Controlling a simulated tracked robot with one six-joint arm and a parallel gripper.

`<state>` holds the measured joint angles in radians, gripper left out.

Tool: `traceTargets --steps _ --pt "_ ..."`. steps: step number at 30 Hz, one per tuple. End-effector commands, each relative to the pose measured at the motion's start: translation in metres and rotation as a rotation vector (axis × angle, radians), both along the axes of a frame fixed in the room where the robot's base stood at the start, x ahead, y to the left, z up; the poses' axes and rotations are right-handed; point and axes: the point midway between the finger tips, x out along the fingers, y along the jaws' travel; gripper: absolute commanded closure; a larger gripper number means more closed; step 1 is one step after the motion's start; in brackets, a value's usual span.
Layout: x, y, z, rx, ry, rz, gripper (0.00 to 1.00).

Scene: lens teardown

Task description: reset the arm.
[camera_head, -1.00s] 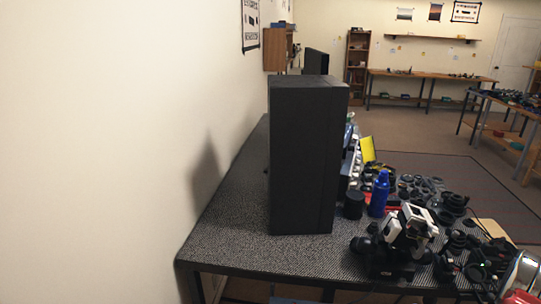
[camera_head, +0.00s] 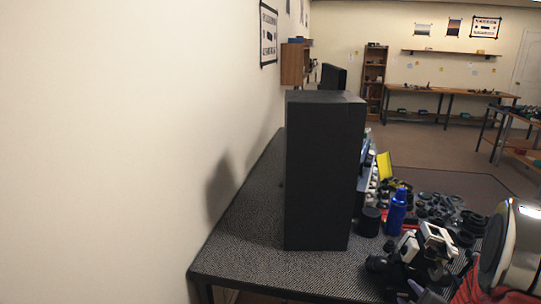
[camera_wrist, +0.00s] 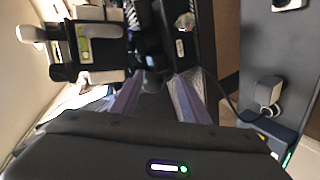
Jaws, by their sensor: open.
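In the wrist view, what looks like my gripper (camera_wrist: 155,85) reaches up from a dark rounded housing with a small lit indicator. Its two pale purplish fingers stand apart, with nothing clearly seen between them. Black and white hardware (camera_wrist: 95,45) shows beyond the fingers at the upper left; I cannot tell what it is.
A tall black box (camera_head: 325,170) stands on the dark speckled table (camera_head: 240,250) near the left wall. A blue bottle (camera_head: 396,212), a black-and-white device (camera_head: 432,245) and several lens parts (camera_head: 440,207) crowd the right side. The table's front left is clear.

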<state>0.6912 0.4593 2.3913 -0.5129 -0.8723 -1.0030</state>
Motion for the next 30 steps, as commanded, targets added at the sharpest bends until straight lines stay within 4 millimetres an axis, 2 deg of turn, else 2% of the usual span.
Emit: traceTargets --steps 1,6,14,23,30 --pt "0.004 0.006 0.011 0.012 0.009 -0.007 0.58" --pt "0.006 0.023 0.036 0.073 0.051 -0.057 0.58" --pt "0.001 0.054 0.074 0.178 0.103 -0.141 0.58" --pt "-0.019 0.098 0.115 0.318 0.153 -0.245 0.58" --pt "-0.046 0.139 0.144 0.443 0.192 -0.325 0.58"
